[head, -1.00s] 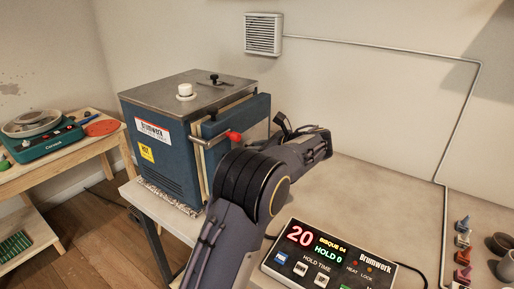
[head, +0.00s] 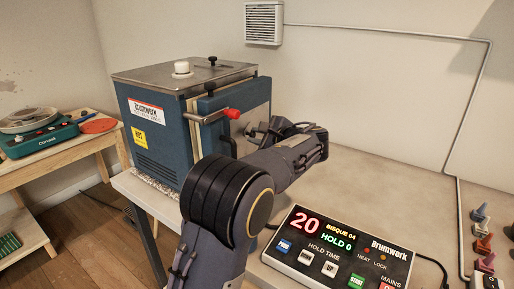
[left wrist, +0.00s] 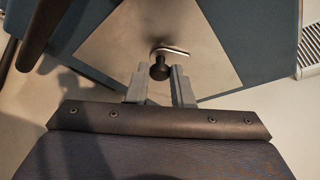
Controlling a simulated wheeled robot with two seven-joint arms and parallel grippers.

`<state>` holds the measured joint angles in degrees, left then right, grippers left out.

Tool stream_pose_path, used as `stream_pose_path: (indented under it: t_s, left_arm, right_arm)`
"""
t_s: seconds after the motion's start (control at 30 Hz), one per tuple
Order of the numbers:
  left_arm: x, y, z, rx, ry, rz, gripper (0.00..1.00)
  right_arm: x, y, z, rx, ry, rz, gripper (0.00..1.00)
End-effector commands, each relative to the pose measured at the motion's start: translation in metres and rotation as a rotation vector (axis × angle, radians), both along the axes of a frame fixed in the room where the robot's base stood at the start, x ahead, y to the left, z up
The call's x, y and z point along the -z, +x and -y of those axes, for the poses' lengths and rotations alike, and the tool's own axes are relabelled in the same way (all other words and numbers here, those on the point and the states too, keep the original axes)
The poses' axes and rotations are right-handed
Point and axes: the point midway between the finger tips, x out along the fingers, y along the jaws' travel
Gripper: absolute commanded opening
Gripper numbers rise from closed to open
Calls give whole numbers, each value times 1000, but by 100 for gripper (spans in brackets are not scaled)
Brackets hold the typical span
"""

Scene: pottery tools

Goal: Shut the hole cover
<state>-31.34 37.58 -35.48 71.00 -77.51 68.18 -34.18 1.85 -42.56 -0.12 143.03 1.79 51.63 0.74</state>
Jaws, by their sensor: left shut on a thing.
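A blue kiln (head: 165,125) stands on the table, its door bearing a bare metal plate (head: 262,95). In the left wrist view the plate (left wrist: 110,50) carries a dark knob (left wrist: 160,70) below a small pale curved slot or piece of metal (left wrist: 172,51). I take the knob to belong to the hole cover; the hole itself cannot be made out. My left gripper (head: 262,130) reaches the door plate from the right. In the left wrist view its two grey fingers (left wrist: 160,80) are shut on the knob, one on each side. My right gripper is out of view.
A red-tipped door handle (head: 233,114) sticks out left of my gripper. The Brumwerk control box (head: 338,245) lies on the table below my forearm. Small coloured pieces (head: 483,240) stand at the right. The table behind the box is clear.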

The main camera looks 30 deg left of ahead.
Motion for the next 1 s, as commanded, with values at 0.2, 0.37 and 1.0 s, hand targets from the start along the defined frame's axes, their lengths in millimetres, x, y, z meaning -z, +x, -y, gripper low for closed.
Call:
stream_pose_path:
  t_s: [0.2,0.37,1.0]
  left_arm:
    - [16,3,1,0,-17,205,0]
    - [19,5,1,0,-30,355,0]
    - [20,15,2,-1,-60,744,0]
  right_arm:
    - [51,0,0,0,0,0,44]
    - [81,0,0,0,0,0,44]
    - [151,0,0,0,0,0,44]
